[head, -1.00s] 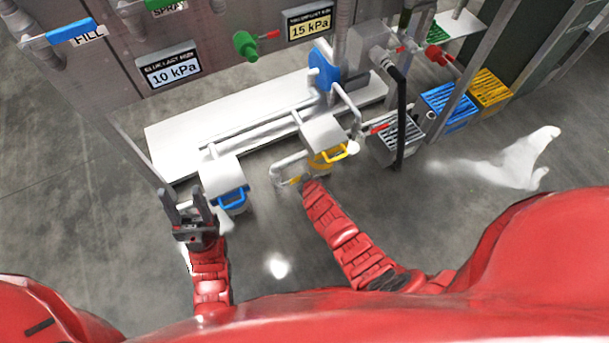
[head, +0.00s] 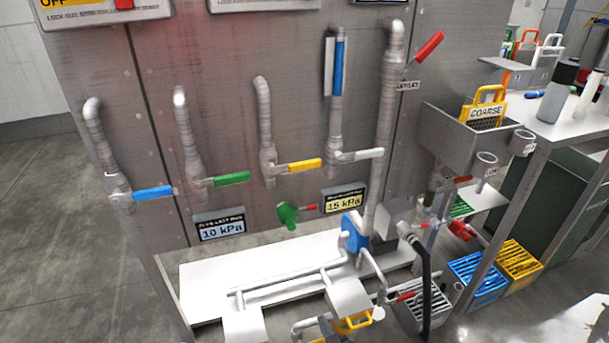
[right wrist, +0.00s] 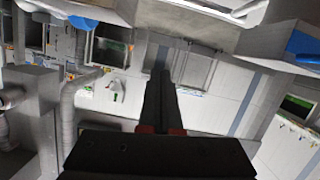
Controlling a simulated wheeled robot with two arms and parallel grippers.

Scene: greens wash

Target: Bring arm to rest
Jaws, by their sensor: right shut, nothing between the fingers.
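My right gripper (right wrist: 160,78) shows in the right wrist view, reaching up through the middle from its dark body. Its two dark fingers lie together with nothing between them. Its fingertips appear clear of any object. I cannot make out either gripper or arm in the head view now. My left gripper is not in any current view.
The grey panel wall has a blue valve handle (head: 153,193), a green one (head: 232,179) and a yellow one (head: 305,166). A white platform (head: 205,286) carries pipes below. A grey sink (head: 450,140) and crates, including a blue crate (head: 477,277), stand right.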

